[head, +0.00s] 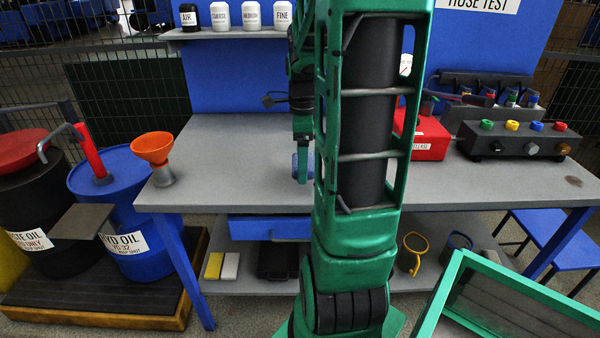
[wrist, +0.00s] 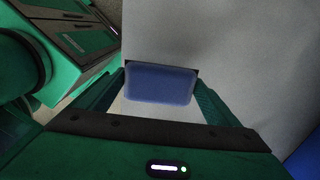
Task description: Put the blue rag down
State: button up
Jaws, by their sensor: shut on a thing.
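The blue rag (wrist: 160,84) is a small blue block-like bundle in the wrist view, held between the two green fingers of my gripper (wrist: 161,78). My gripper is shut on it. In the head view my gripper (head: 302,165) points down over the middle of the grey workbench top (head: 240,170). A bit of the rag's blue (head: 309,164) shows there at the fingers, partly hidden by my arm. I cannot tell whether the rag touches the bench.
An orange funnel (head: 153,148) stands at the bench's left end. A red box (head: 430,138) and a dark box with coloured knobs (head: 515,140) stand at the right. A shelf with labelled canisters (head: 250,17) is behind. The bench left of my gripper is clear.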

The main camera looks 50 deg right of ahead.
jog(key=shift+w+d+f, duration=0.2)
jog(key=shift+d+f, duration=0.15)
jog(key=shift+d, duration=0.15)
jog(key=shift+w+d+f, duration=0.2)
jog(key=shift+d+f, duration=0.15)
jog(key=shift+d, duration=0.15)
jog(key=shift+f, duration=1.95)
jog(key=shift+f, duration=0.1)
jog(key=shift+s+f, duration=0.1)
jog(key=shift+f, duration=0.1)
